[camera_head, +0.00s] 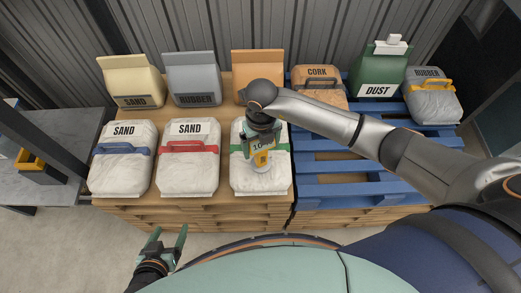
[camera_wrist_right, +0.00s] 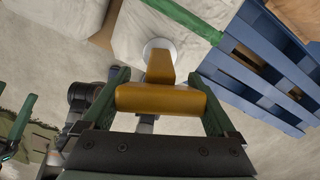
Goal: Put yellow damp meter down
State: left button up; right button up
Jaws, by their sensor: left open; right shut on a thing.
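My right gripper (camera_head: 260,144) is shut on the yellow damp meter (camera_head: 261,159), over the front part of a white bag with a green band (camera_head: 247,182). In the right wrist view the damp meter (camera_wrist_right: 160,97) sits between the two green fingers (camera_wrist_right: 160,105). Its pale round disc end (camera_wrist_right: 158,44) points toward the white bag. I cannot tell whether the disc touches the bag. My left gripper (camera_head: 165,240) is open and empty, low in front of the wooden pallet.
White sand bags with a blue band (camera_head: 121,176) and a red band (camera_head: 188,176) stand to the left on the wooden pallet (camera_head: 190,215). The blue pallet (camera_head: 350,190) has bare slats at its front.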

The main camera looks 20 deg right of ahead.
jog(key=shift+a+f, duration=0.15)
jog(key=shift+f, duration=1.05)
jog(key=shift+f, duration=0.1)
jog(key=o, duration=1.4)
jog(key=shift+s, duration=0.1)
jog(key=shift+c, duration=0.2)
